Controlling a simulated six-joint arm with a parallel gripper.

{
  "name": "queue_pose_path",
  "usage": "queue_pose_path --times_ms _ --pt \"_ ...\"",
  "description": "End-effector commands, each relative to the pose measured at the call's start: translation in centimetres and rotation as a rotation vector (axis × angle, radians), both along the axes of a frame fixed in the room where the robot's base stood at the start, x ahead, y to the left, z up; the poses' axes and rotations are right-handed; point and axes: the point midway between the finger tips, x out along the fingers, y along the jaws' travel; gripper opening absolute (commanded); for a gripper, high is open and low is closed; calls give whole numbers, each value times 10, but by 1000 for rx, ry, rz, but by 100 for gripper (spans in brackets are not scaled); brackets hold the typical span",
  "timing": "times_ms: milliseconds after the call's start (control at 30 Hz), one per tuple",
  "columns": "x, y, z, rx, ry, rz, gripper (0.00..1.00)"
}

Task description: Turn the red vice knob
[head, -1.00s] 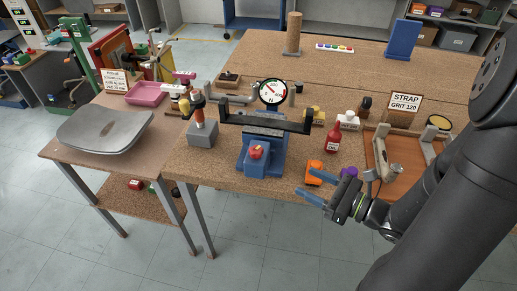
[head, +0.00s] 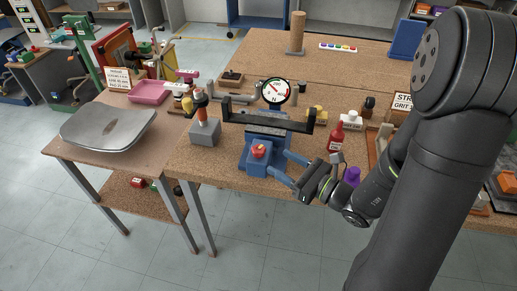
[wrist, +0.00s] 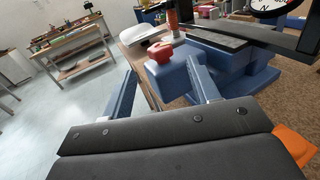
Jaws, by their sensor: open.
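The red vice knob (head: 259,150) sits on the front of the blue vice (head: 256,162) near the table's front edge. It also shows in the wrist view (wrist: 160,52), ahead of the fingers and between them. My gripper (head: 285,168) is open with two blue fingers, just right of the vice in the head view. In the wrist view its fingers (wrist: 163,92) point toward the knob, one on each side, and appear apart from it. The dark vice jaws and a round dial gauge (head: 273,91) stand behind the knob.
A grey block with an orange-handled tool (head: 203,128) stands left of the vice. A red bottle (head: 336,137) and a purple object (head: 351,177) are to the right. An orange object (wrist: 296,145) lies close beside my gripper. Open floor is in front of the table.

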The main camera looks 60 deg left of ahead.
Motion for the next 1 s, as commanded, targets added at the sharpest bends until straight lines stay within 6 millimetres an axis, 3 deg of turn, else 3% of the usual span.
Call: queue_pose_path --times_ms 600,1000 --pt "-26 75 0 0 0 2 55" --pt "-29 82 0 -1 1 0 55"
